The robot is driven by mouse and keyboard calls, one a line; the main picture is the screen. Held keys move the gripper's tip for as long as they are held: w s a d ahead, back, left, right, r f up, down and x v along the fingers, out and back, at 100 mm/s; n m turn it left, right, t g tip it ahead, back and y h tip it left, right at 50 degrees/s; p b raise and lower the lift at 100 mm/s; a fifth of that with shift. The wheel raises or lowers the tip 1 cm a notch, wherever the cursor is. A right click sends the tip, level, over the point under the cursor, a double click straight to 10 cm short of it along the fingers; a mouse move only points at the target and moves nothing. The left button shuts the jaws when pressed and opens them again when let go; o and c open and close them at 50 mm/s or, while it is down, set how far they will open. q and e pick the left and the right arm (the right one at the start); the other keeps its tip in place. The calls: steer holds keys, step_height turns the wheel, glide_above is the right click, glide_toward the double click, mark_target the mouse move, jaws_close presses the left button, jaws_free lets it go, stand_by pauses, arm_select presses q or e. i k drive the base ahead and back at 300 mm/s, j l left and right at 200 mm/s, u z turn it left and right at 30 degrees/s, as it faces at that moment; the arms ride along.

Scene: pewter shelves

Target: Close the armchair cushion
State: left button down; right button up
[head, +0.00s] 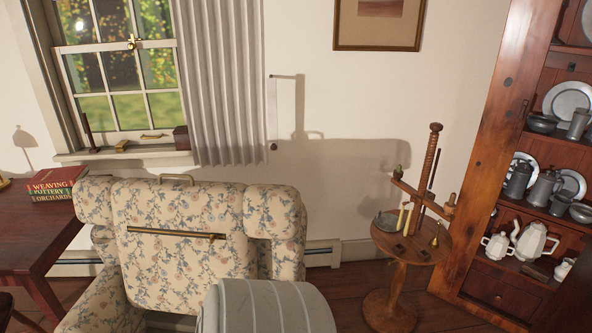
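A floral armchair (274,217) stands at the lower left centre in the head view, with rounded wings at both sides. Between the wings is an upright floral cushion panel (160,270) with a brass bar handle (176,235) across its upper part. A smaller handle (176,179) shows at the top edge behind it. The seat area is largely hidden, and I cannot tell how the panel is joined to the chair. Neither of my grippers is in view.
A dark table (30,235) with stacked books (57,184) stands left of the chair. A round wooden stand (405,245) with candles is to the right, before a cabinet (495,150) of pewter. Some floor (335,285) is clear between chair and stand.

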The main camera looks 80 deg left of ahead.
mark_target(163, 228)
steer(key=i+j+u, duration=0.1)
steer(key=i+u, duration=0.5)
steer(key=u, duration=0.25)
steer(key=i+u, duration=0.4)
steer(key=i+l+u, duration=0.15)
steer(key=u, duration=0.25)
steer(key=l, duration=0.1)
